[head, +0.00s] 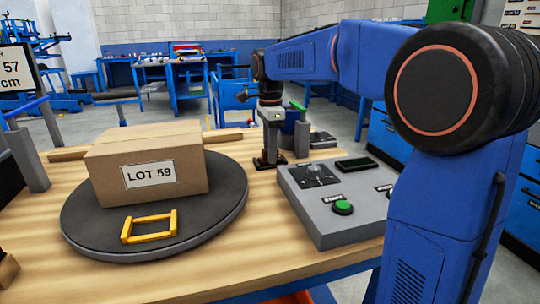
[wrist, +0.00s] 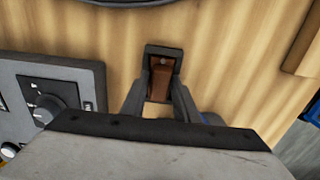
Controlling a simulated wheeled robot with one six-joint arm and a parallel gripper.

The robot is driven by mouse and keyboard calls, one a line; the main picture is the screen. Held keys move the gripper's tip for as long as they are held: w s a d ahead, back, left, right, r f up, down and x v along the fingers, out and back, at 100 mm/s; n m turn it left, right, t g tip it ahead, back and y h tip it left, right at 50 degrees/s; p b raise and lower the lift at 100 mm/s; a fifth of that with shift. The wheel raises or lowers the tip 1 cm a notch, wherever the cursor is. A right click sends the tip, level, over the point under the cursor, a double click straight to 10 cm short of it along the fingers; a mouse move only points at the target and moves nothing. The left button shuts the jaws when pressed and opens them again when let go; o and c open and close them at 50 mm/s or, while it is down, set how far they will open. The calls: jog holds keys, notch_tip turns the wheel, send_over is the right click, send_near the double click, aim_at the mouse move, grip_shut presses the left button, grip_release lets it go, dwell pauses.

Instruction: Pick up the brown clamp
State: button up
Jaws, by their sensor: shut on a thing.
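The brown clamp (wrist: 160,83) shows in the wrist view as a small brown body between the two grey fingers of my gripper (wrist: 161,92). The fingers are shut on it, and a dark frame-like edge surrounds its far end. In the head view my gripper (head: 269,155) points straight down over the wooden table, behind the control box. The clamp is too small and dark there to tell from the fingers. I cannot tell whether it still touches the table.
A grey control box (head: 330,214) with a knob and green button stands close to my gripper. A cardboard box (head: 150,165) labelled LOT 59 and a yellow frame handle (head: 149,227) are on the dark round turntable (head: 85,222) to the left. The table's front middle is bare.

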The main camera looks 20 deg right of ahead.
notch_tip(320, 180, up, 15)
dwell(0.9)
dwell(0.5)
